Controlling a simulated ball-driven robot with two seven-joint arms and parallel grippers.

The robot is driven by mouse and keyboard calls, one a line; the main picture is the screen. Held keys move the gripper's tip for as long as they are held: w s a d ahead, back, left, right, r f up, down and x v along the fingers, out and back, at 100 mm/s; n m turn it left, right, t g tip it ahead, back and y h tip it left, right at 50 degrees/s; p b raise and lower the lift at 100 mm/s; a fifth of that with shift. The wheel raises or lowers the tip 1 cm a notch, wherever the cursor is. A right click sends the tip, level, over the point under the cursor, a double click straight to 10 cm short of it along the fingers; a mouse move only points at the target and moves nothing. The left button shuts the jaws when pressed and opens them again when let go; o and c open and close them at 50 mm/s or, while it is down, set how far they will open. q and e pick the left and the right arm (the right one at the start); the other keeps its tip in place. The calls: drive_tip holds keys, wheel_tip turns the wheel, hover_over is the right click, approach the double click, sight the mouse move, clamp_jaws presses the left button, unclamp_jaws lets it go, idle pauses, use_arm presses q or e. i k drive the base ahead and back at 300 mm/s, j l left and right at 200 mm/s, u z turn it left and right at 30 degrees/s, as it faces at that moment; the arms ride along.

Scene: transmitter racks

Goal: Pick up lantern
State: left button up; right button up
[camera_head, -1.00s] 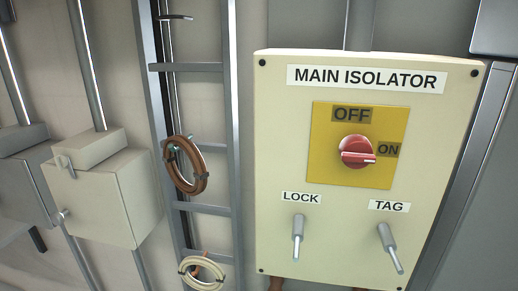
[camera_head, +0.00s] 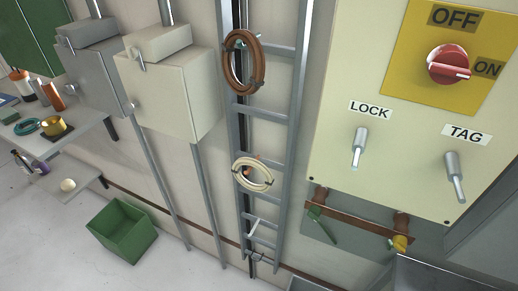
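I cannot make out a lantern for certain in this view. A small yellow, brass-like round item (camera_head: 57,126) stands on the shelf at the far left, but it is too small to name. Neither of my grippers shows in the view, so I cannot see whether they hold anything.
A shelf (camera_head: 88,116) with bottles and small items is at the left, with a lower shelf (camera_head: 88,176) under it. A green crate (camera_head: 122,232) stands on the floor. The cream isolator panel (camera_head: 345,85) fills the right. A cable ladder (camera_head: 275,170) runs up the wall. Floor near the crate is clear.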

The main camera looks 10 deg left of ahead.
sight(21, 78)
drive_tip(key=k, duration=0.3)
drive_tip(key=k+u, duration=0.1)
drive_tip(key=u, duration=0.3)
drive_tip(key=k+j+u, duration=0.1)
drive_tip(key=u, duration=0.35)
drive_tip(key=k+j+u, duration=0.1)
drive_tip(key=u, duration=0.3)
drive_tip(key=i+j+u, duration=0.4)
drive_tip(key=i+j, duration=0.15)
drive_tip(key=i+z, duration=0.1)
drive_tip(key=z, duration=0.3)
drive_tip(key=j+z, duration=0.15)
drive_tip(key=z, duration=0.25)
drive_tip(key=i+j+z, duration=0.1)
drive_tip(key=z, duration=0.3)
drive_tip(key=j+z, duration=0.5)
drive_tip(key=j, duration=0.4)
drive_tip(key=k+j+z, duration=0.1)
drive_tip(key=j+z, duration=0.4)
drive_tip(key=j, duration=0.4)
